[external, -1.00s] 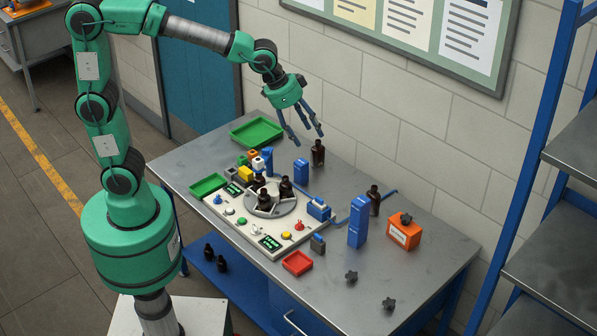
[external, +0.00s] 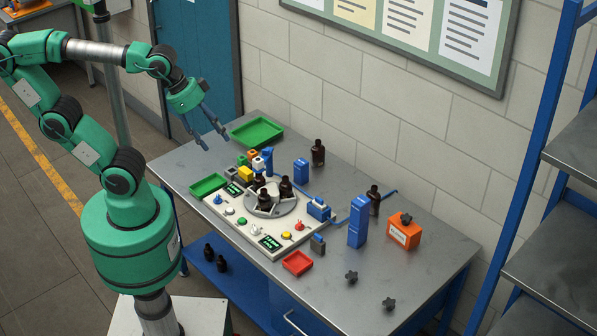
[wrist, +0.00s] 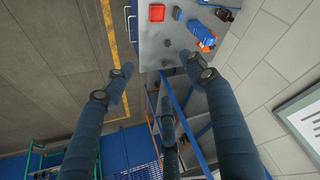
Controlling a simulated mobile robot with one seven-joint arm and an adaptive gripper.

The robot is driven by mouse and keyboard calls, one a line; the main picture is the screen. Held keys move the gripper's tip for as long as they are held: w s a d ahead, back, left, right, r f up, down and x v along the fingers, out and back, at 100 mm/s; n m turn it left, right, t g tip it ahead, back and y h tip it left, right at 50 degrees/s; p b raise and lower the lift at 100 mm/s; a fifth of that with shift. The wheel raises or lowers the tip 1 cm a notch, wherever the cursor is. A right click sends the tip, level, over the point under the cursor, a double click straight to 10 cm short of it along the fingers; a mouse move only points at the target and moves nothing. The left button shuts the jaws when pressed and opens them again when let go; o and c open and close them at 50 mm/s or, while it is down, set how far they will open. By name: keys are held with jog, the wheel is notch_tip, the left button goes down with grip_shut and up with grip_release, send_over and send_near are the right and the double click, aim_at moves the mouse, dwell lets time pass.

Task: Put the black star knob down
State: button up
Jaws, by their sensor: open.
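Three black star knobs show in the external view. One knob (external: 351,276) and another knob (external: 388,304) lie apart on the bare steel near the table's front right end. The third knob (external: 407,219) sits on top of an orange box (external: 404,235). My gripper (external: 214,142) hangs above the table's far left corner, left of the green tray, well away from all of them. Its fingers are spread and hold nothing. In the wrist view the spread fingers of my gripper (wrist: 160,75) show with nothing between them.
A white panel (external: 285,246) with a grey turntable, amber bottles and buttons fills the middle of the table. Green trays (external: 257,131) and a red tray (external: 297,262) stand around it. A blue tower (external: 358,223) stands left of the orange box. A blue shelf rack (external: 563,150) is at right.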

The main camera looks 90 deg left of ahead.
jog(key=shift+s+d+f, duration=0.1)
jog(key=shift+s+f, duration=0.15)
jog(key=shift+s, duration=0.35)
jog(key=shift+s+f, duration=0.2)
jog(key=shift+s, duration=0.35)
jog(key=shift+f, duration=0.1)
notch_tip(320, 180, down, 9)
jog(key=b, duration=0.9)
